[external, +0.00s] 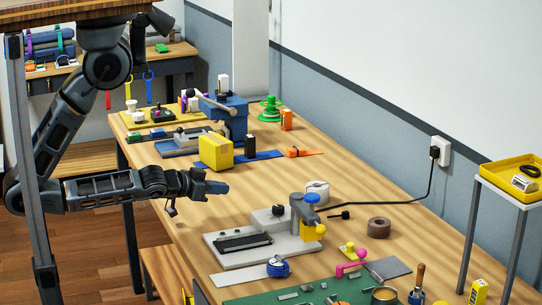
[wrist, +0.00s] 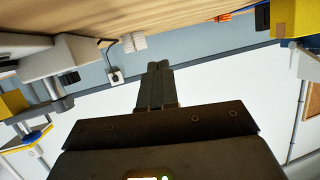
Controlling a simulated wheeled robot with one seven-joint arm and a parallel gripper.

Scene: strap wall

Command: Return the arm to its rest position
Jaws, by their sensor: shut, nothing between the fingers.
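My arm reaches in from the left in the external view, bent at the elbow, with its forearm about level. My gripper (external: 218,188) is above the wooden workbench (external: 180,222), left of the grey clamp machine (external: 262,240) and in front of the yellow box (external: 215,152). In the wrist view the two fingers of my gripper (wrist: 158,70) lie side by side, closed, with nothing between them. The wrist view is turned over, with the bench along its top edge and the wall below it.
A blue press (external: 228,115) stands behind the yellow box. A brown tape roll (external: 379,227) and a green mat (external: 300,294) lie toward the front. A cable runs to a wall socket (external: 440,150). A side stand with a yellow tray (external: 484,167) is at the right.

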